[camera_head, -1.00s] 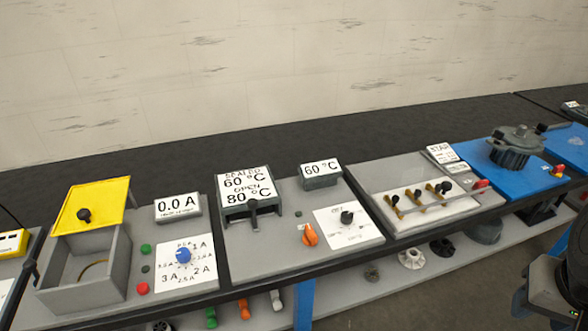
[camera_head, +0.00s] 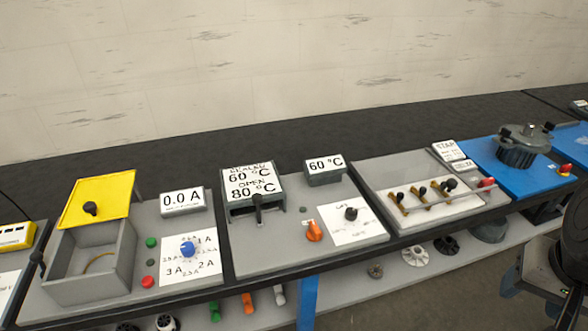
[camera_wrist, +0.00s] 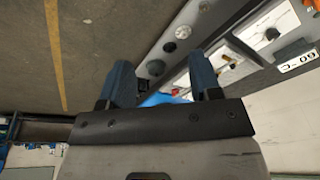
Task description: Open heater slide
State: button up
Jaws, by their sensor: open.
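The heater (camera_head: 252,181) is a grey box with a white label reading sealed 60 °C and open 80 °C. The slide's black handle (camera_head: 258,203) stands at its front, in the middle of the bench. Whether the slide is open or shut is hard to tell. My gripper (camera_wrist: 160,82) shows in the wrist view, with two blue-black fingers apart and nothing between them. It is away from the heater, and the head view does not show its fingers.
Beside the heater are a 60 °C display (camera_head: 325,164), an orange switch (camera_head: 314,231) and a black knob (camera_head: 351,214). A yellow-lidded box (camera_head: 95,201) stands left, and a lever panel (camera_head: 420,195) right. A lower shelf (camera_head: 340,290) holds loose parts.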

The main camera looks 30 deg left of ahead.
jog(key=w+a+m+g+y, duration=0.2)
jog(key=w+a, duration=0.5)
jog(key=a, duration=0.2)
jog(key=m+g+y, duration=0.4)
jog(key=m+g, duration=0.2)
jog(key=g, duration=0.1)
send_near(257, 196)
jog(key=x, duration=0.2)
jog(key=shift+a, duration=0.1)
jog(key=shift+f, duration=0.1)
jog(key=shift+x, duration=3.9)
jog(key=shift+c, duration=0.5)
